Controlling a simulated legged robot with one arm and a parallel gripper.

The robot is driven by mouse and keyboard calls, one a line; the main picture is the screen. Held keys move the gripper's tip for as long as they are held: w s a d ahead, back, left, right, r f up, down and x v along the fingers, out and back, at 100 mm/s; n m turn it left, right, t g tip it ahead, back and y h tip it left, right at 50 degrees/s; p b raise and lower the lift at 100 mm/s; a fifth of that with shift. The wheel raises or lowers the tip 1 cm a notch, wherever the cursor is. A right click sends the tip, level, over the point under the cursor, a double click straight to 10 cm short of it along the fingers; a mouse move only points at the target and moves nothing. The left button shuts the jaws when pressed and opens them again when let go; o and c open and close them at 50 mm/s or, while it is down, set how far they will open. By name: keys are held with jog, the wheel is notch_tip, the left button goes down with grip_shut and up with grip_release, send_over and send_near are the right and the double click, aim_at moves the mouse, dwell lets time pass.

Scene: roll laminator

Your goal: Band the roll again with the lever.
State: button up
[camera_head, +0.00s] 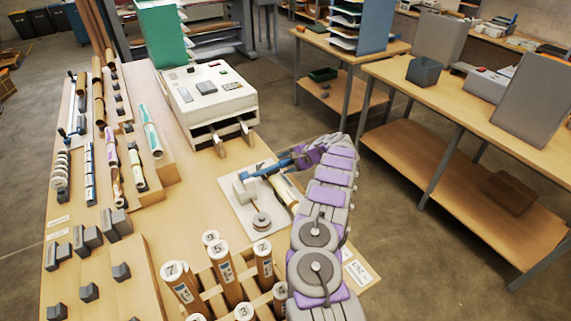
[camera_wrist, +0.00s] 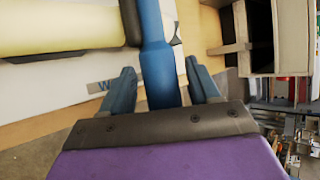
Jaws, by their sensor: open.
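A small banding device stands on a pale base plate (camera_head: 240,207) at the bench's right edge. Its blue lever (camera_head: 264,170) reaches right toward my gripper (camera_head: 292,161). A pale yellow roll (camera_head: 285,192) lies on the device, partly hidden by my arm. In the wrist view the blue lever (camera_wrist: 153,45) runs between the two blue fingers of my gripper (camera_wrist: 157,72). The fingers are apart, one on each side of the lever, with gaps visible. The roll (camera_wrist: 60,25) is at upper left there, with a dark end beside the lever.
A white laminator (camera_head: 210,92) stands behind the device. Numbered upright rolls (camera_head: 222,260) stand in a wooden rack in front. More rolls (camera_head: 110,150) lie on the bench's left side. A second table (camera_head: 470,100) is to the right, across open floor.

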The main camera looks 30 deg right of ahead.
jog(key=v, duration=1.7)
jog(key=shift+s+d, duration=0.2)
jog(key=shift+r, duration=0.1)
